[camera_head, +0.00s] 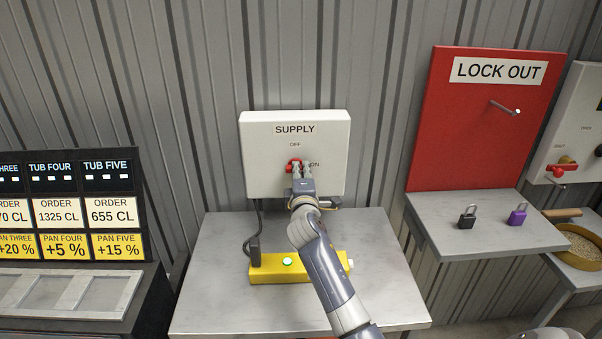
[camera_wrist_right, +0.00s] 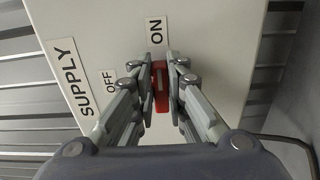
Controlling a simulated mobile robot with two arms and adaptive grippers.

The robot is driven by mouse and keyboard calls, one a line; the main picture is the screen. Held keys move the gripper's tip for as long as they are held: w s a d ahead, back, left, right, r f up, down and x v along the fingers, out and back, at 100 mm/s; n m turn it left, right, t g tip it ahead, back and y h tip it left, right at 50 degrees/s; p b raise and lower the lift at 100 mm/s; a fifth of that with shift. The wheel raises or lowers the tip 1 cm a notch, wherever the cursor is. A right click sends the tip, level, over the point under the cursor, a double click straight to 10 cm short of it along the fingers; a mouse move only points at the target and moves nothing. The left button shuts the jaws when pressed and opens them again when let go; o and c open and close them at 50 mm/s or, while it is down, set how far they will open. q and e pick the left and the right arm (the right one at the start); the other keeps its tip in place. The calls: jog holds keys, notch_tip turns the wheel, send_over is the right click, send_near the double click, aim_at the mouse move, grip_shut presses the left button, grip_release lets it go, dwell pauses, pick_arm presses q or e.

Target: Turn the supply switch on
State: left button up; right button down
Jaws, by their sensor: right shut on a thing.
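The white supply box (camera_head: 265,160) is on the corrugated wall, with OFF printed above its red switch (camera_head: 289,166) and ON to the right. My right gripper (camera_head: 301,167) reaches up to the box from below and covers part of the switch. In the right wrist view the red switch handle (camera_wrist_right: 160,88) is between the closed fingers of my right gripper (camera_wrist_right: 160,80). The handle's long side lies in line with the ON label (camera_wrist_right: 156,32), and the OFF label (camera_wrist_right: 109,82) is off to its side. My left gripper is not in view.
A grey table (camera_head: 215,270) below the box holds a yellow block with a green button (camera_head: 287,261). A red lock-out board (camera_head: 465,130) is at right, with a black padlock (camera_head: 467,217) and a purple padlock (camera_head: 517,214) on its shelf. An order board (camera_head: 70,210) is at left.

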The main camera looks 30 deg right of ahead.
jog(key=c, duration=1.6)
grip_release()
jog(key=shift+s+a, duration=0.1)
jog(key=v, duration=1.1)
jog(key=shift+s, duration=0.4)
jog(key=shift+a+f, duration=0.1)
